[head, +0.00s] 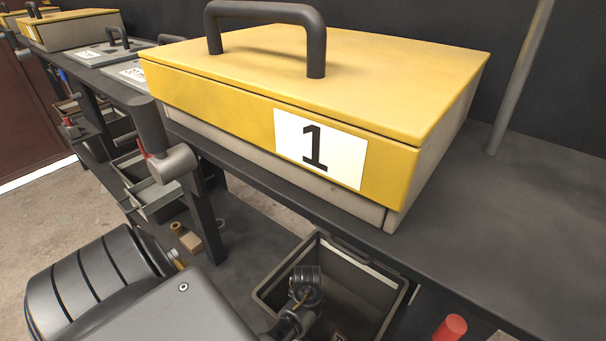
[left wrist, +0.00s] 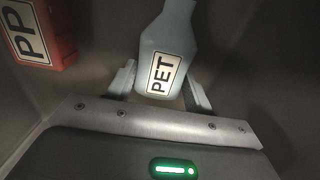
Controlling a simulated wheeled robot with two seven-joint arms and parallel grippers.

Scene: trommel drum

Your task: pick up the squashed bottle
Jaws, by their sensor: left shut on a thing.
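The bottle (left wrist: 172,38) is pale blue with a narrowing neck and a white label reading PET. In the left wrist view its lower body is between the two fingers of my left gripper (left wrist: 159,87), which is shut on it. The bottle's top runs out of the picture. In the head view my left arm reaches down into a grey bin (head: 268,287), and neither the fingers nor the bottle can be made out there. My right gripper is in neither view.
A red block (left wrist: 38,30) labelled PP lies beside the bottle in the left wrist view. A yellow-lidded box (head: 330,85) marked 1 stands on the dark bench (head: 530,210) above the bin. A red cylinder (head: 450,328) is right of the bin.

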